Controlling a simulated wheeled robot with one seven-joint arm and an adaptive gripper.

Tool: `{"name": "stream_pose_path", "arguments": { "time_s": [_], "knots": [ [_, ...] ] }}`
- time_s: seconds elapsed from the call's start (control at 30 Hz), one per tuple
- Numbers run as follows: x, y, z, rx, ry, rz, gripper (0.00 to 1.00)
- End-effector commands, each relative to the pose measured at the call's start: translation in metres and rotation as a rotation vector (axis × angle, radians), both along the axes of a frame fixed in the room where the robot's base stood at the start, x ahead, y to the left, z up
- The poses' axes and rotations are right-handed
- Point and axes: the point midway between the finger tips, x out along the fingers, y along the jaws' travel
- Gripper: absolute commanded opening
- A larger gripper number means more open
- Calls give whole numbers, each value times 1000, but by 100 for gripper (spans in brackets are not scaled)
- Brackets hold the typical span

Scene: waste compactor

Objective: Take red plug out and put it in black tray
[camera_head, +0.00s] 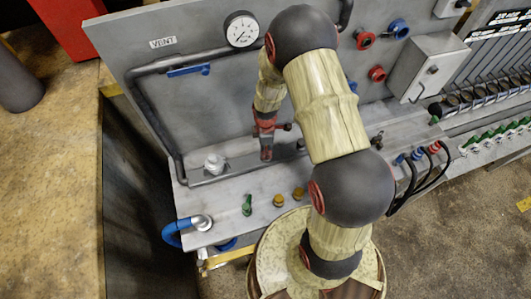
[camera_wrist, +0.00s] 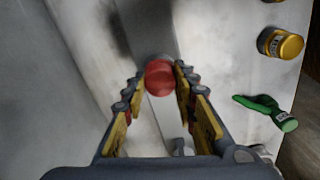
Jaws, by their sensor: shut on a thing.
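My gripper (camera_wrist: 160,82) is shut on the red plug (camera_wrist: 159,77), whose round red end shows between the fingertips in the wrist view. In the head view my gripper (camera_head: 266,150) is low over the grey panel's ledge, right of a silver fitting. The plug cannot be told apart from my gripper's red parts there. I cannot tell whether the plug is still in a socket or clear of it. I cannot make out a black tray in either view.
A silver fitting (camera_head: 214,163) stands on the ledge (camera_head: 230,190). A green valve handle (camera_head: 247,204) and yellow knobs (camera_head: 298,193) line its front. A pipe (camera_head: 140,105) with a blue handle (camera_head: 188,71) and a gauge (camera_head: 242,29) are on the back panel. Black hoses (camera_head: 405,185) are at right.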

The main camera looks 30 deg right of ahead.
Motion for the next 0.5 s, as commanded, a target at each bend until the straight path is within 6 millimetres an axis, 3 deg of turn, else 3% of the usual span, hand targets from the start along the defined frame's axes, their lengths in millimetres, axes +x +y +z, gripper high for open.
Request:
{"name": "stream_pose_path", "arguments": {
  "time_s": [0.5],
  "knots": [
    [0, 0, 0, 0, 0, 444, 2]
  ]
}}
